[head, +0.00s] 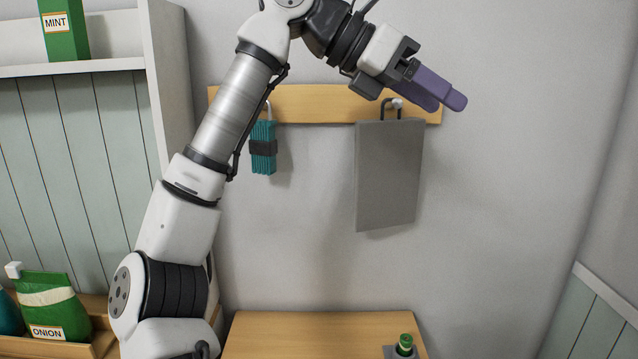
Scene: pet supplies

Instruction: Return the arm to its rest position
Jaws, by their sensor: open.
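My arm rises from the lower left of the head view and bends over to the right near the top. My gripper (440,90) is at the upper right with its purple fingers pointing right and slightly down. It is open and no object shows between its fingers. In the picture it lies in front of the right end of the wooden rail (310,100) on the wall. The depth between gripper and rail is hard to tell.
A grey panel (388,175) and a teal bundle with a dark band (263,147) hang from the rail. A wooden table (300,335) holds a green-capped item (405,344). Left shelves hold a MINT box (64,30) and an ONION bag (50,305). The right wall area is clear.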

